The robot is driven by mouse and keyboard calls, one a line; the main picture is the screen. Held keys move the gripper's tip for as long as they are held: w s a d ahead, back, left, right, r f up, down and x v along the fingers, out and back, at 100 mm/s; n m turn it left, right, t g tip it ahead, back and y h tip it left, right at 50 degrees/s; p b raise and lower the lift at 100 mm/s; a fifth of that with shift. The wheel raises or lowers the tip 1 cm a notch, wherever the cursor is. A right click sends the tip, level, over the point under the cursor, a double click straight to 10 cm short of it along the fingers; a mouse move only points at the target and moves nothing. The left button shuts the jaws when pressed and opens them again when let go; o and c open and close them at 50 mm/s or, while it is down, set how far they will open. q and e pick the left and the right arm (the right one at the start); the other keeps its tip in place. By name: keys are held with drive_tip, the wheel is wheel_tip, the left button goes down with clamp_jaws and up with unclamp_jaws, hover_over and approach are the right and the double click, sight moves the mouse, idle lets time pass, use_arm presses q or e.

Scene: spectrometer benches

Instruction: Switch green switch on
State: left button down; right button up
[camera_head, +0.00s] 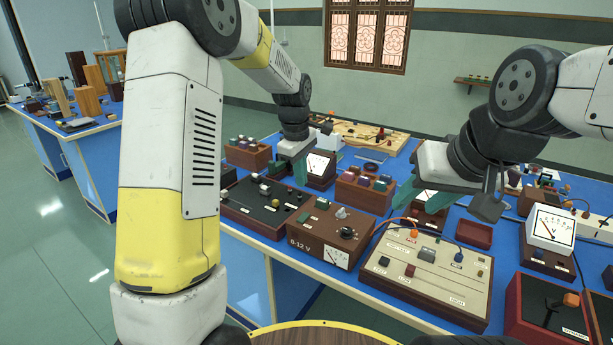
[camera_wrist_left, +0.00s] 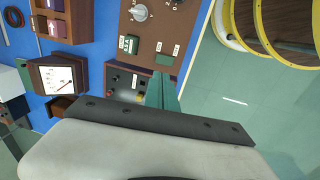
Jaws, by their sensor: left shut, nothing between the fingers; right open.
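The green switch (camera_head: 304,217) is on the top left of a brown power supply box (camera_head: 318,240) labelled 6-12 V. My left gripper (camera_head: 300,174) is shut and empty, above and behind the box and apart from the switch. Its teal fingers (camera_wrist_left: 162,92) show in the left wrist view over a black-topped panel beside the box. My right gripper (camera_head: 424,196) is open and empty, to the right beyond the box.
A black-topped panel (camera_head: 262,212) adjoins the box on the left, and a cream panel (camera_head: 440,274) with wires stands on the right. Wooden racks (camera_head: 364,195) and meters stand behind on the blue bench. The air above the box looks clear.

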sight(302, 218)
use_arm(q)
drive_tip(key=f, duration=0.3)
drive_tip(key=w+f, duration=0.1)
drive_tip(key=f, duration=0.7)
drive_tip(key=shift+w+d+f, duration=0.1)
drive_tip(key=shift+w+d, duration=0.1)
drive_tip(key=shift+d, duration=0.15)
drive_tip(key=shift+w+d+f+g, duration=0.1)
drive_tip(key=shift+w+f+g, duration=0.05)
drive_tip(key=shift+f+g, duration=0.15)
drive_tip(key=shift+f, duration=0.1)
drive_tip(key=shift+s+y, duration=0.3)
drive_tip(key=shift+s+a, duration=0.45)
drive_tip(key=shift+s, duration=0.15)
